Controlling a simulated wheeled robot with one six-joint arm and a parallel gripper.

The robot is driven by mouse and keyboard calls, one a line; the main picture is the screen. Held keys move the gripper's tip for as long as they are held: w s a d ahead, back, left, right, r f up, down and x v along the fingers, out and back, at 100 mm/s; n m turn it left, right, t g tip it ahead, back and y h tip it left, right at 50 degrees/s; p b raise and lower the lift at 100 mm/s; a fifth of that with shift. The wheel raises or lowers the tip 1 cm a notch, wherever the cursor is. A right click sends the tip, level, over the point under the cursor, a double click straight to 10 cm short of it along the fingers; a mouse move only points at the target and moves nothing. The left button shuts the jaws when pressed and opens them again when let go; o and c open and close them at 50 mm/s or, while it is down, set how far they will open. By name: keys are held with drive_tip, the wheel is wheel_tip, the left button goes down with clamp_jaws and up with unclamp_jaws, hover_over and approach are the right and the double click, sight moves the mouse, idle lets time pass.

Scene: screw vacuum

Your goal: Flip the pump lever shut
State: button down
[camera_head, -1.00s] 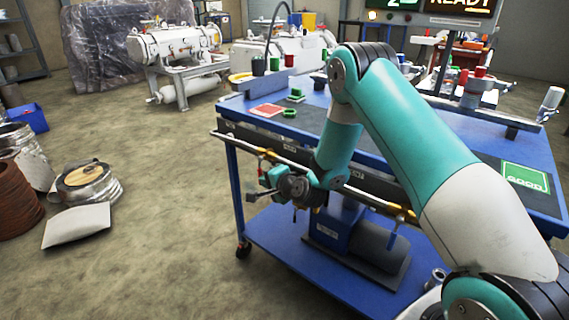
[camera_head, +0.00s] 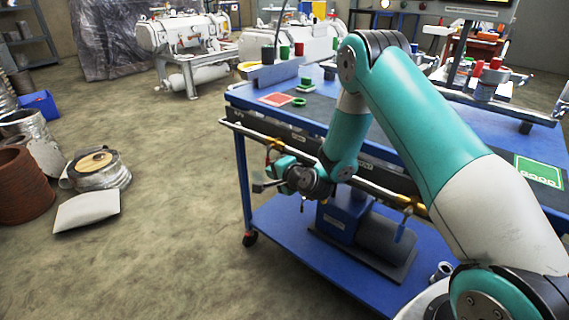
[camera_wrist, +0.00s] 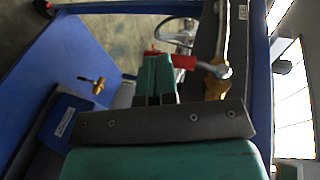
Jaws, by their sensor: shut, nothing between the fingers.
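A red lever (camera_wrist: 184,61) on a brass valve (camera_wrist: 215,82) sits at the pipe under the table edge in the wrist view. In the head view this red lever (camera_head: 270,154) is small, near the left end of the pipe. My gripper (camera_wrist: 155,62) is shut and empty, its teal fingers just left of the red lever; I cannot tell if they touch. In the head view my gripper (camera_head: 266,178) is just below the lever. The blue and dark pump (camera_head: 385,240) stands on the lower shelf. A blue lever (camera_head: 401,232) hangs from the pipe farther right.
The blue cart (camera_head: 243,185) carries the pipe along its front. Open floor lies left of the cart, with a wire spool (camera_head: 97,170) and a sack (camera_head: 87,210) farther off.

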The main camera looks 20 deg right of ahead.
drive_tip(key=b+v, duration=0.1)
drive_tip(key=v, duration=0.6)
drive_tip(key=shift+d, duration=0.3)
drive_tip(key=shift+w, duration=0.1)
drive_tip(key=s+a+r+n+g+y, duration=0.65)
drive_tip(key=s+a+r+n, duration=0.6)
drive_tip(key=a, duration=0.25)
drive_tip(key=s+d+r+n+g+h, duration=0.1)
drive_tip(key=s+r+n+g+h, duration=0.3)
drive_tip(key=s, duration=0.6)
drive_tip(key=s+d+r+n+g+h, duration=0.1)
drive_tip(key=s+r+n+g+h, duration=0.3)
drive_tip(key=s, duration=0.7)
wheel_tip(320, 180, up, 19)
drive_tip(key=n+y+p, duration=0.1)
drive_tip(key=y+p, duration=0.1)
drive_tip(key=p, duration=1.8)
drive_tip(key=shift+w+a+f+t, duration=0.15)
drive_tip(key=shift+w+a+t, duration=0.05)
drive_tip(key=shift+w+t, duration=0.2)
